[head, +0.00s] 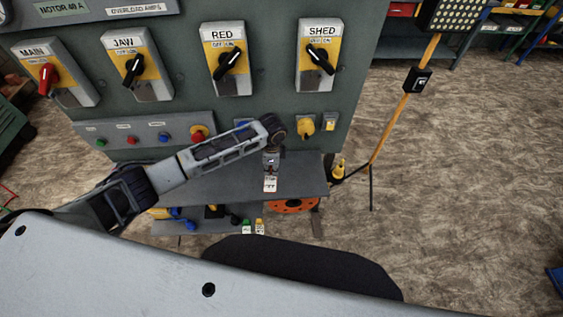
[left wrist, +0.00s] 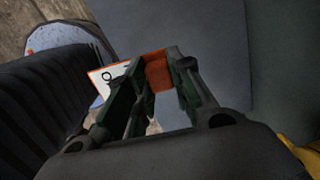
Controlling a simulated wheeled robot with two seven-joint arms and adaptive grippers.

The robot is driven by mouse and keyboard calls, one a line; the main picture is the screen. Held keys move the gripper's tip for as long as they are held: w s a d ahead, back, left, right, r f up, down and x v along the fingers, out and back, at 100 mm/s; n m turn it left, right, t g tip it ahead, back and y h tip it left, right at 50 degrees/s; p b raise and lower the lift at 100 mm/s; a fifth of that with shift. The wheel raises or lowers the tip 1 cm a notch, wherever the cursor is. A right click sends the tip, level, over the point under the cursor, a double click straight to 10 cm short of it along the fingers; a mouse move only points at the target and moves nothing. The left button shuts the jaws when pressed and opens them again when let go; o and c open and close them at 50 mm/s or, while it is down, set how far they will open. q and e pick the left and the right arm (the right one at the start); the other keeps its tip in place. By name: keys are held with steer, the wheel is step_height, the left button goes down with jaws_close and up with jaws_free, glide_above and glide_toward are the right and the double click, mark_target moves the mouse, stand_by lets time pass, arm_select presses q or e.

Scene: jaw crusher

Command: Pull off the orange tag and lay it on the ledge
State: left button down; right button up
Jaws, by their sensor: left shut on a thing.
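My left gripper (head: 271,166) is shut on the tag (head: 270,184), which hangs below it over the grey ledge (head: 215,183) of the cabinet. In the head view the tag looks white with small dark print and some red. In the left wrist view the gripper (left wrist: 160,78) has an orange piece between its fingertips, and a white tag face (left wrist: 105,78) with an orange edge shows to the left. I cannot tell whether the tag touches the ledge. My right gripper is not in view.
Above the ledge are several rotary switches, among them SHED (head: 317,58) and RED (head: 229,60), and a row of buttons (head: 131,139). A lower shelf (head: 180,227) holds small coloured items. A yellow pole (head: 393,120) stands to the right. The ledge's left part looks clear.

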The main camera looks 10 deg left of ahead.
arm_select(q)
steer(key=shift+n+g, duration=0.4)
steer(key=shift+n, duration=0.3)
steer(key=shift+s+a+f, duration=0.1)
steer(key=shift+s+a, duration=0.35)
steer(key=shift+a, duration=0.45)
steer(key=shift+s+a+r, duration=0.1)
steer(key=shift+s+a, duration=0.35)
steer(key=shift+a, duration=0.4)
steer(key=shift+s+a+f, duration=0.1)
steer(key=shift+s+a, duration=0.35)
steer(key=shift+a, duration=0.45)
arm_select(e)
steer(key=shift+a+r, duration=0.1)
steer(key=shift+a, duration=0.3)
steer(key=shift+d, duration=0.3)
arm_select(q)
steer(key=shift+f, duration=0.15)
steer(key=shift+f+b, duration=2.95)
steer(key=shift+b, duration=0.4)
steer(key=shift+f+b, duration=0.55)
steer(key=shift+b, duration=0.1)
steer(key=shift+f+b, duration=0.25)
steer(key=shift+b, duration=0.05)
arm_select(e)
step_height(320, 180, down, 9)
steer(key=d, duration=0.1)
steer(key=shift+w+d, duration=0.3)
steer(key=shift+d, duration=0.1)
